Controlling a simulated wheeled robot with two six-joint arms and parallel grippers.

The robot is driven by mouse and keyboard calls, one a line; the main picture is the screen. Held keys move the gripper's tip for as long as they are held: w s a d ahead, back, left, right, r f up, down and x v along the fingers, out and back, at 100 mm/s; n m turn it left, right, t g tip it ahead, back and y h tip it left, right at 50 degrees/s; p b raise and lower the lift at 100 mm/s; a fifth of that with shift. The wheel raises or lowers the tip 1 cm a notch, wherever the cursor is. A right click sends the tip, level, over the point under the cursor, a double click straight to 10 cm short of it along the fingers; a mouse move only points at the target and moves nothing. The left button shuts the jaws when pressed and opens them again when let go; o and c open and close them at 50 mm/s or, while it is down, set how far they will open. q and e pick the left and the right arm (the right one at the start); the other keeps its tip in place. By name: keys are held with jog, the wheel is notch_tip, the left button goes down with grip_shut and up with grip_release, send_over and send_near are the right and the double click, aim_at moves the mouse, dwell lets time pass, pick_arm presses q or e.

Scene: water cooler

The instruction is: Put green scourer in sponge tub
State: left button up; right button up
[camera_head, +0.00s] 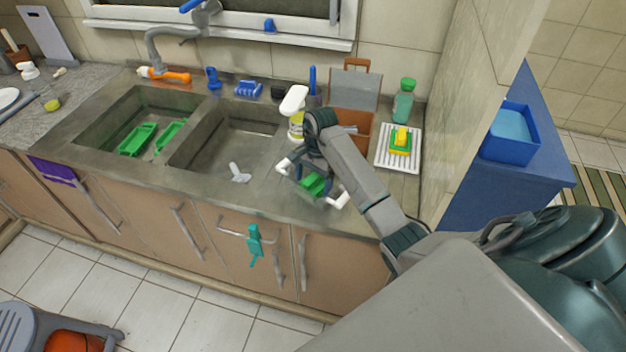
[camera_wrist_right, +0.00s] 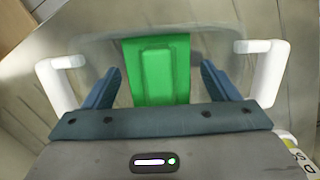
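My right gripper (camera_head: 312,180) is low over the counter, right of the sinks. In the wrist view its two blue fingers (camera_wrist_right: 160,85) stand apart, on either side of a green block (camera_wrist_right: 155,70) with a raised rectangle, probably the green scourer. Gaps show between the block and both fingers. The green block also shows in the head view (camera_head: 314,184), partly covered by the gripper. A faint clear outline and white handle-like pieces (camera_wrist_right: 268,75) surround it; I cannot tell whether they form a clear tub. My left gripper is out of view.
A white rack (camera_head: 412,160) with a yellow and green sponge (camera_head: 400,141), a green bottle (camera_head: 404,100) and a brown caddy (camera_head: 350,122) stand close behind. The sinks are at left. A blue tub (camera_head: 511,132) sits on a blue table beyond a wall.

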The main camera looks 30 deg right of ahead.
aim_at(313, 176)
jog(key=shift+r, duration=0.25)
jog(key=shift+w+d+r+b, duration=0.15)
jog(key=shift+r+b, duration=0.15)
jog(key=shift+r, duration=0.35)
jog(key=shift+d+r+b, duration=0.1)
jog(key=shift+r+b, duration=0.15)
jog(key=shift+r, duration=0.35)
notch_tip(313, 176, up, 9)
jog(key=d+p, duration=0.1)
jog(key=p, duration=0.6)
jog(key=shift+w+p, duration=0.15)
jog(key=shift+p, duration=0.25)
jog(key=shift+d, duration=0.1)
